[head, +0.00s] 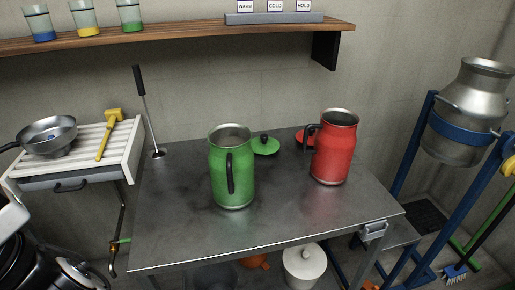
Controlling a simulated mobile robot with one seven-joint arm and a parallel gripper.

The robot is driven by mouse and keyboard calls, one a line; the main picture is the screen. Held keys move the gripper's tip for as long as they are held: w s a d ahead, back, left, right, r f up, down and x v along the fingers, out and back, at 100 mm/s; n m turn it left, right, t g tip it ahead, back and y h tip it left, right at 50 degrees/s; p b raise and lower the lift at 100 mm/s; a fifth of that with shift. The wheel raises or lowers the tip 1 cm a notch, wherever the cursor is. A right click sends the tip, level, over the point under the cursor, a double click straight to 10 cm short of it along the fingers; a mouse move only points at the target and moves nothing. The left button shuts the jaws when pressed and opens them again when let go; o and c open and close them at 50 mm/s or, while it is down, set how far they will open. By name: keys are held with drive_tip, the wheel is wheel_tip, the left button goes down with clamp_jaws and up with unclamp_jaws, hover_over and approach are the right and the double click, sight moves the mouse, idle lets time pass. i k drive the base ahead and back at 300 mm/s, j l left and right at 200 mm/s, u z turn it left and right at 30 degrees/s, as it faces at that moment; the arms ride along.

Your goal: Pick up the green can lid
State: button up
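The green can lid (265,147) is a flat green disc with a black knob on top. It lies on the metal table (290,218), near the wall. The open green can (231,170) stands upright just in front and to the left of it, and the lid's left edge is close to the can's outline. The can has a black handle facing me. My gripper is not in view; only what look like parts of my arm show at the lower left edge.
An open red can (334,150) stands right of the lid, partly hiding a red lid (302,139). A black-handled metal rod (147,110) stands at the table's back left. A wooden shelf (180,33) overhangs behind. The table's front is clear.

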sight(263, 145)
drive_tip(key=k+l+u, duration=0.25)
drive_tip(key=k+l, duration=0.2)
drive_tip(key=l, duration=0.3)
drive_tip(key=k+l+u, duration=0.25)
drive_tip(key=k+l, duration=0.3)
drive_tip(key=l, duration=0.15)
drive_tip(key=i, duration=1.5)
